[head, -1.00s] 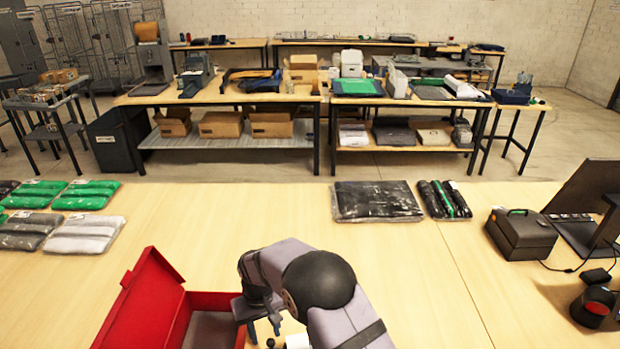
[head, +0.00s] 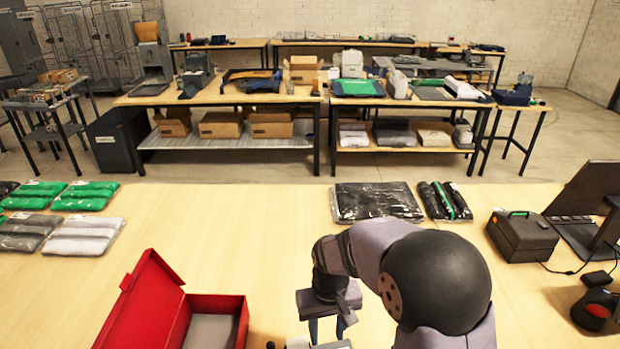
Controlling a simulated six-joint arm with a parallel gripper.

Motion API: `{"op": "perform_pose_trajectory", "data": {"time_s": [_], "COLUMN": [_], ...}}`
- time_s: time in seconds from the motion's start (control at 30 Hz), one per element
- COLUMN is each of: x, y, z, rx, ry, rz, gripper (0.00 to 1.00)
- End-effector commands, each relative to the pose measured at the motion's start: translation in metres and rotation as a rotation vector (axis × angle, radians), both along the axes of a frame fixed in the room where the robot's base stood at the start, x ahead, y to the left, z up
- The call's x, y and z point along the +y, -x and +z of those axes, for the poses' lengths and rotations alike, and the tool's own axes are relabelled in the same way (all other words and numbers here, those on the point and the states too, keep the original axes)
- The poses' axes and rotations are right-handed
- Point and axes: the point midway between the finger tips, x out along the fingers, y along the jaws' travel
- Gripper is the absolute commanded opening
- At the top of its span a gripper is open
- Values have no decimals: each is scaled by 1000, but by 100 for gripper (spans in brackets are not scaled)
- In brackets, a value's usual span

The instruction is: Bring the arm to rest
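My arm reaches in from the lower right of the head view, and my gripper (head: 327,328) points down over the pale wooden table (head: 250,230). Its two fingers stand apart with bare wood showing between them, and I see nothing held. The fingertips are close to the bottom edge of the picture. An open red box (head: 215,303) with a raised lid and a grey inside stands to the left of my gripper, apart from it.
A black bagged garment (head: 377,202) and dark rolled packs (head: 444,200) lie beyond my arm. A black case (head: 522,235) and a monitor (head: 585,205) stand at right. Green packs (head: 85,195) and grey packs (head: 80,237) lie at left. The table's middle left is clear.

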Motion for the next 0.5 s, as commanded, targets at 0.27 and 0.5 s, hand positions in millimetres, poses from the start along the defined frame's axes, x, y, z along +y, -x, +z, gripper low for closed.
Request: {"op": "perform_pose_trajectory", "data": {"time_s": [0.27, 0.5], "x": [-81, -107], "y": [85, 134], "z": [30, 31], "rx": [-2, -1], "ry": [0, 0], "rz": [-138, -200], "gripper": [38, 38]}}
